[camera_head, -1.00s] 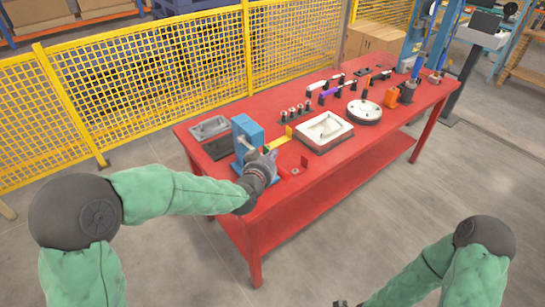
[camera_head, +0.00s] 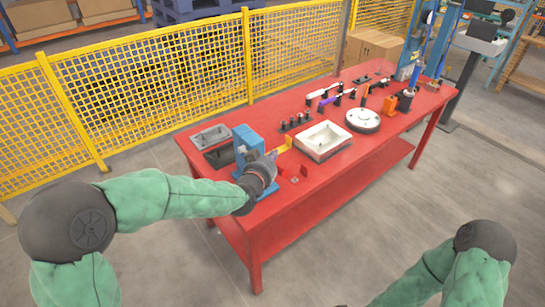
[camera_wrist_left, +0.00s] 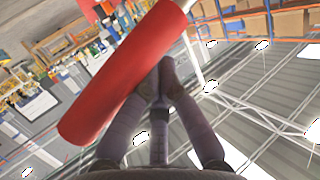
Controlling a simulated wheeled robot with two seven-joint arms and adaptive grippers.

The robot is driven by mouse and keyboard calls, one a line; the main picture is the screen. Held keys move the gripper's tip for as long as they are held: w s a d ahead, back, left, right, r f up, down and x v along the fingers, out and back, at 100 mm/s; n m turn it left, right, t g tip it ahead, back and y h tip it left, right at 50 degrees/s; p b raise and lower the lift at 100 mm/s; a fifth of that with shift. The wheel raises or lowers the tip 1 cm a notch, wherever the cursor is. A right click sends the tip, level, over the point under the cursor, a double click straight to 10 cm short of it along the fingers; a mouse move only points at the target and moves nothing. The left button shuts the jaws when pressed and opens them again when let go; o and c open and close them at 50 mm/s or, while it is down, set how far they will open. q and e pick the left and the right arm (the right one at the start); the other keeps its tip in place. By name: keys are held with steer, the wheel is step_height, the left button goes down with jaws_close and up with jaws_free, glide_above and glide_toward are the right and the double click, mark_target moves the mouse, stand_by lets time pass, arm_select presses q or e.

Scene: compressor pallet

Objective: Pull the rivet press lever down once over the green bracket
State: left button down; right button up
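The blue rivet press (camera_head: 246,138) stands at the left end of the red table. My left gripper (camera_head: 270,163) is close in front of it. In the left wrist view the lever's red cylindrical grip (camera_wrist_left: 115,80) lies slantwise across the left finger, with a pale rod at its upper end. My left gripper's fingers (camera_wrist_left: 163,90) converge and look shut, touching or very near the grip; they do not clearly wrap it. No green bracket can be made out; my gripper and the press block the area. My right gripper is not clearly visible.
A yellow mesh fence (camera_head: 180,80) stands behind. Floor in front is clear.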

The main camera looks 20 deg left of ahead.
arm_select(q)
steer(key=shift+r+p, duration=1.05)
steer(key=shift+r, duration=0.6)
steer(key=shift+d+r+p, duration=0.1)
steer(key=shift+r+p, duration=1.15)
steer(key=shift+r, duration=0.5)
steer(key=shift+s+f, duration=0.1)
